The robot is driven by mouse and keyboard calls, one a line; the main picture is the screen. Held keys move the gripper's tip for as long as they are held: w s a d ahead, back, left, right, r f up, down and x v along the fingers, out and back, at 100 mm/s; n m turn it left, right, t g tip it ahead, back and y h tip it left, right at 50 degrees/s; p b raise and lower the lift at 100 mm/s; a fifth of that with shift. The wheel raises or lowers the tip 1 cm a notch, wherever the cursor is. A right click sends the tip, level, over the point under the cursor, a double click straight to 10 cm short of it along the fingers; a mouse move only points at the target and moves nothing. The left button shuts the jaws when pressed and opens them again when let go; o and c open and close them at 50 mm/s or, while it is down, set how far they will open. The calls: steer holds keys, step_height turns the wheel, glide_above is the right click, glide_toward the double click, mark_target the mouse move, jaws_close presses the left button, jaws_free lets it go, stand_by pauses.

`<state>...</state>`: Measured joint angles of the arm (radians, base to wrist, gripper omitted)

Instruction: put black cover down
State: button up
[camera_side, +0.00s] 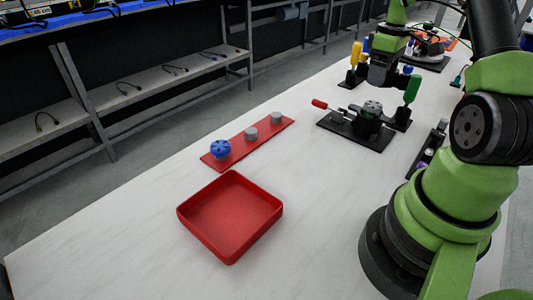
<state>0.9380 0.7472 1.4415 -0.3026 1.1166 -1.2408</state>
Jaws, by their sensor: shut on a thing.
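My gripper (378,82) hangs at the upper right, pointing down, just above and behind the black clamp fixture (358,133) in the picture. It is shut on the black cover, whose outline is hard to separate from the dark fingers. The fixture has a red-tipped lever and a dark round part (372,109) with a spotted top in its middle; I cannot tell whether my gripper touches it. A blue cover (220,149) sits at the near end of a red strip (236,150).
Two grey pegs (250,133) stand bare on the strip. An empty red tray (182,217) lies in front. Yellow (356,54) and green (412,88) handled tools stand upright close to my gripper. The white table is clear around the tray.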

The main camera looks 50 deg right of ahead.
steer(key=w+a+f+n, duration=0.3)
steer(key=w+a+n, duration=0.4)
steer(key=a, duration=0.4)
steer(key=n, duration=1.1)
glide_above(294, 166)
step_height(294, 166, down, 4)
step_height(294, 166, down, 4)
steer(key=shift+r, duration=0.1)
steer(key=shift+f, duration=2.35)
steer(key=shift+f, duration=0.15)
